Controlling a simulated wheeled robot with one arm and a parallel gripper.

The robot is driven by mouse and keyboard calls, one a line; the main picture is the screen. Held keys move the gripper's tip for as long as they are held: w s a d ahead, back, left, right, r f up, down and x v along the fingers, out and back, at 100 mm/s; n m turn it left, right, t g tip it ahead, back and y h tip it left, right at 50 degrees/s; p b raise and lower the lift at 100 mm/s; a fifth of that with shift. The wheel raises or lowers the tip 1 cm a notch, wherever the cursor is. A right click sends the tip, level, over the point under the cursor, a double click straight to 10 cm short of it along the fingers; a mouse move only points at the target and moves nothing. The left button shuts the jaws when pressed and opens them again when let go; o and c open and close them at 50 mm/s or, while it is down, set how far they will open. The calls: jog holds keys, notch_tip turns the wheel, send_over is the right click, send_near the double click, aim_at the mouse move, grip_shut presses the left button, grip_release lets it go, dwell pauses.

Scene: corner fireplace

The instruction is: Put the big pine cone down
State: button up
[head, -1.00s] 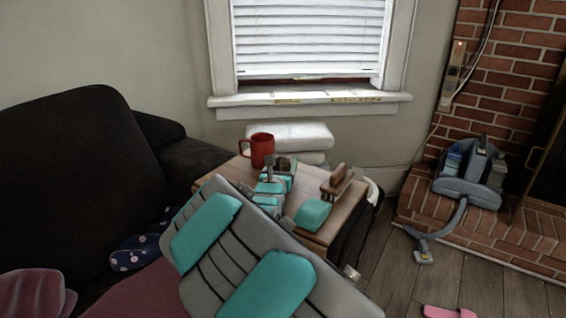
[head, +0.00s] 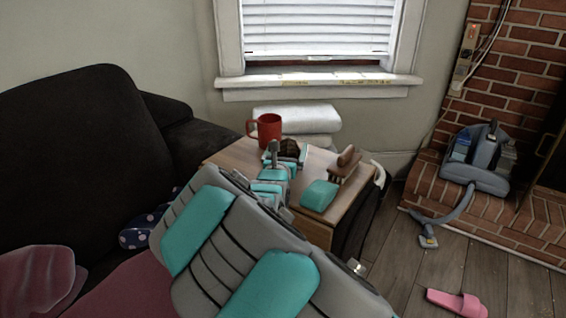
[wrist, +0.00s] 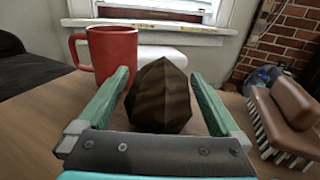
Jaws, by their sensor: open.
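The big pine cone (wrist: 159,97) is brown and faceted. In the wrist view it rests on the wooden table (wrist: 50,125), between the two fingers of my gripper (wrist: 165,100). The fingers are spread, with a visible gap on each side of the cone. In the head view the cone (head: 291,148) is a small dark shape just beyond my gripper (head: 288,155), partly hidden by my arm.
A red mug (wrist: 106,50) stands close behind the left finger. A brown brush (wrist: 290,110) lies right of the right finger; it also shows in the head view (head: 345,165). Folded white towels (head: 297,118) are behind the table. A dark sofa (head: 80,150) is left.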

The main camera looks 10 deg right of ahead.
jog(key=b+v, duration=0.1)
jog(key=v, duration=0.8)
jog(key=w+a+r+m+t+h, duration=0.1)
jog(key=w+a+r+m+h, duration=0.15)
jog(key=r, duration=0.25)
jog(key=w+a+r+m+t+h, duration=0.1)
jog(key=w+r+h, duration=0.25)
jog(key=r, duration=0.25)
jog(key=m+g+h+p, duration=0.1)
jog(key=m+g+h, duration=0.4)
jog(key=g, duration=0.7)
send_near(286, 154)
jog(key=shift+m+y, duration=0.25)
jog(key=shift+y, duration=0.35)
jog(key=w+d, duration=0.1)
jog(key=w+d+r, duration=0.1)
jog(key=w, duration=0.1)
jog(key=shift+d+r, duration=0.1)
jog(key=shift+d, duration=0.25)
jog(key=shift+x, duration=1.4)
jog(key=x, duration=0.5)
jog(key=shift+f+p, duration=0.25)
jog(key=shift+p, duration=0.15)
